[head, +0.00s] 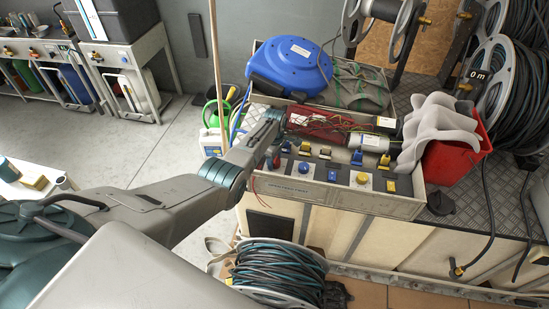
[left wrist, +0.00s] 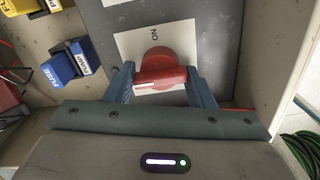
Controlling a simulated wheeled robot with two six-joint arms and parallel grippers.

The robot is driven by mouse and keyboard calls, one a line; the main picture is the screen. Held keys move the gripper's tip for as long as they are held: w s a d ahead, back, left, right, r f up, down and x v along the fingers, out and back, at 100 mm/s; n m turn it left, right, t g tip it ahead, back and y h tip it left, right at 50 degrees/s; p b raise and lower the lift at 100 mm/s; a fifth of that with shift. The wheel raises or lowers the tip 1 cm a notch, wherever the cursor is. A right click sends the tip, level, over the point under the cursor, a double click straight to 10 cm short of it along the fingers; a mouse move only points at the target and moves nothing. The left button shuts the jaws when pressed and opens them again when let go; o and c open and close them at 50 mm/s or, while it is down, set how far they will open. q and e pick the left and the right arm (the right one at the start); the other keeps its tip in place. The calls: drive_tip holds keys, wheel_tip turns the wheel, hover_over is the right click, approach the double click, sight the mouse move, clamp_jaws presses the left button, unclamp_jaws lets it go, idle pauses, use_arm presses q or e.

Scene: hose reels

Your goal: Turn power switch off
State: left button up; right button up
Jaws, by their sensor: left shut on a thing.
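The power switch (left wrist: 160,66) is a red rotary knob on a white plate on a grey panel, with the word ON beside it. In the left wrist view my left gripper (left wrist: 161,82) has its two blue fingers on either side of the knob's raised handle and is shut on it. The handle lies across the view, from one finger to the other. In the head view my left gripper (head: 270,150) reaches down to the left end of the control box (head: 300,186). My right gripper is not in view.
Blue and yellow fuse blocks (left wrist: 70,60) sit close beside the switch. The box also carries a yellow button (head: 362,179). A blue hose reel (head: 290,65) stands behind, and a red bin (head: 455,155) with a grey wavy piece stands at right.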

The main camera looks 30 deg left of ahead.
use_arm(q)
drive_tip(key=shift+w+r, duration=0.1)
idle(0.4)
drive_tip(key=o, duration=0.7)
drive_tip(key=shift+r, duration=0.25)
wheel_tip(320, 180, up, 10)
drive_tip(key=shift+r, duration=0.15)
